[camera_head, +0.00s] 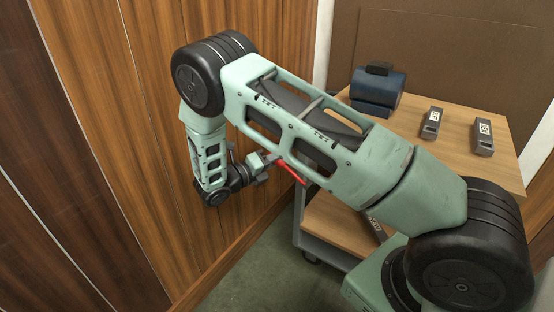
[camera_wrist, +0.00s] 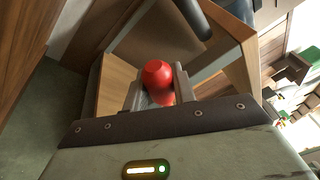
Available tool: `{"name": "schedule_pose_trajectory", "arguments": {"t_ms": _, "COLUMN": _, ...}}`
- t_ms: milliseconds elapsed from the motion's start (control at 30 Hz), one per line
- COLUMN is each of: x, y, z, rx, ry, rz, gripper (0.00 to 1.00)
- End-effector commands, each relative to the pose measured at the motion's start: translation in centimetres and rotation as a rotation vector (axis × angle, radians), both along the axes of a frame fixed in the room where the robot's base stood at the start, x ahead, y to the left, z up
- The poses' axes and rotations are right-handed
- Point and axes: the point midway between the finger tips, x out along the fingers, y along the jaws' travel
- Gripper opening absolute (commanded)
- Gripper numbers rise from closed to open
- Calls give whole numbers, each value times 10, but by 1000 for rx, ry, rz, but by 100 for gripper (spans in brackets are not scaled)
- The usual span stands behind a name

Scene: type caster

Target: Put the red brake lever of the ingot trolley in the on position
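The red brake lever (camera_head: 292,172) shows in the head view as a slanting red bar beside the trolley's left end. Its upper end is at my gripper (camera_head: 264,164), and my arm hides part of the area around it. In the wrist view the lever's round red end (camera_wrist: 157,74) lies between the two fingers of my gripper (camera_wrist: 159,88). The fingers are apart by about the width of that end, one on each side. I cannot tell whether they press on it. The ingot trolley (camera_head: 462,165) has a wooden top and a lower shelf, and is partly hidden by my arm.
Another ingot (camera_head: 376,228) is on the lower shelf. A wood-panelled wall (camera_head: 120,150) is close on the left. Green floor (camera_head: 275,280) is clear in front.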

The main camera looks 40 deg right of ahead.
Motion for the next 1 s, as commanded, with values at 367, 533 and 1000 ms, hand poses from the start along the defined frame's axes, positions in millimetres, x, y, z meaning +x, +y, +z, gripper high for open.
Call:
{"name": "schedule_pose_trajectory", "arguments": {"t_ms": 367, "x": 1, "y": 1, "z": -2, "rx": -8, "ry": 22, "rz": 1, "gripper": 0}}
{"name": "schedule_pose_trajectory", "arguments": {"t_ms": 533, "x": 4, "y": 3, "z": -8, "rx": -31, "ry": 86, "rz": 1, "gripper": 0}}
{"name": "schedule_pose_trajectory", "arguments": {"t_ms": 1000, "x": 12, "y": 6, "z": -56, "rx": -170, "ry": 463, "rz": 1, "gripper": 0}}
